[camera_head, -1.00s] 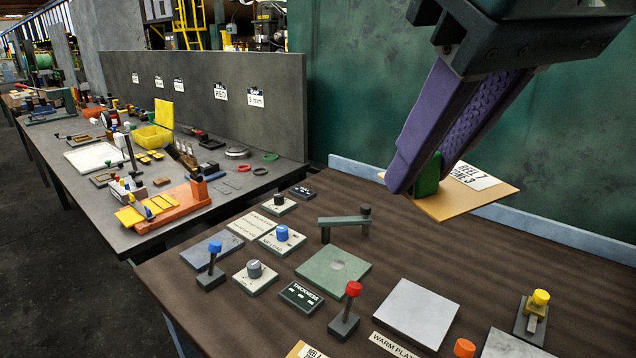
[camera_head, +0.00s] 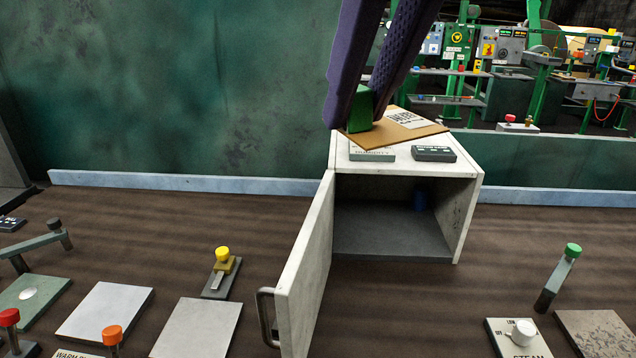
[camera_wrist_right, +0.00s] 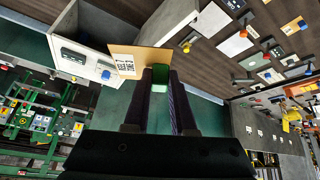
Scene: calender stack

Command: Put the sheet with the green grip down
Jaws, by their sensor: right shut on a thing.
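My right gripper (camera_head: 362,103) comes down from the top in the head view, its purple fingers shut on the green grip (camera_head: 360,112) of a flat tan sheet (camera_head: 425,131). The sheet carries a white label with dark print. In the head view it appears in front of or over the top of a pale cabinet (camera_head: 466,181); I cannot tell whether they touch. In the right wrist view, the green grip (camera_wrist_right: 160,76) sits between the fingers and the sheet (camera_wrist_right: 150,60) projects beyond them, beside the cabinet. My left gripper is not in view.
A green-knobbed lever (camera_head: 560,275) stands right. Brown bench between cabinet and lever is clear.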

